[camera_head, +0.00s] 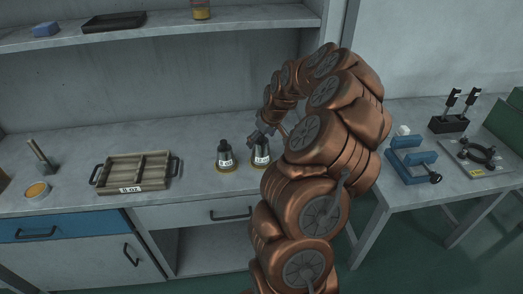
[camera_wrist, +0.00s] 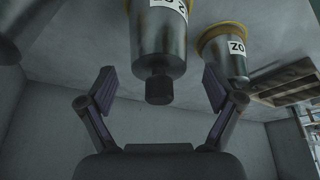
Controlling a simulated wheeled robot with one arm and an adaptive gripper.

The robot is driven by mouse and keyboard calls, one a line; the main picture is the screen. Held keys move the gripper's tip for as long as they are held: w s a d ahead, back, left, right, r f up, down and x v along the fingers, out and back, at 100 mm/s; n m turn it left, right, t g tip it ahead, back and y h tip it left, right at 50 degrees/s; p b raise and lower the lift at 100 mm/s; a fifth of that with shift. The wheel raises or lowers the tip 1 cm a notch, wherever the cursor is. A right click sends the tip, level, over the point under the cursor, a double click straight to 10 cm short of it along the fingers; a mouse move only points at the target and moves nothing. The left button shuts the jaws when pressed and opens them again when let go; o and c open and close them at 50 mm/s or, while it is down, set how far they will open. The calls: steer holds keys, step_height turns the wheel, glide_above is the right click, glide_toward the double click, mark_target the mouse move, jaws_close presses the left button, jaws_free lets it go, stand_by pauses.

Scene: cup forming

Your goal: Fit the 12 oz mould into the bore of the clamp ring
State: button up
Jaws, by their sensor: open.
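Two dark metal moulds with yellowish rims at the base and black knobs on top stand upright on the left bench: a left one (camera_head: 225,157) and a right one (camera_head: 260,155). Their labels are too small to read surely, so I cannot tell which is the 12 oz mould. My gripper (camera_head: 262,137) is at the top of the right mould. In the wrist view its open fingers (camera_wrist: 158,75) stand either side of that mould's knob (camera_wrist: 159,88), apart from it. The other mould (camera_wrist: 231,58) shows at right. The dark clamp ring (camera_head: 477,144) lies on a plate on the right table.
A wooden tray (camera_head: 108,183) with dark handles sits left of the moulds. On the right table are a blue fixture (camera_head: 410,158) and a black block with upright tools (camera_head: 449,124). A gap separates bench and table. A shelf (camera_head: 170,30) runs above the bench.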

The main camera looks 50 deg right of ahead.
steer(key=shift+p+x, duration=0.3)
steer(key=shift+x, duration=0.95)
steer(key=shift+d, duration=0.1)
jaws_close()
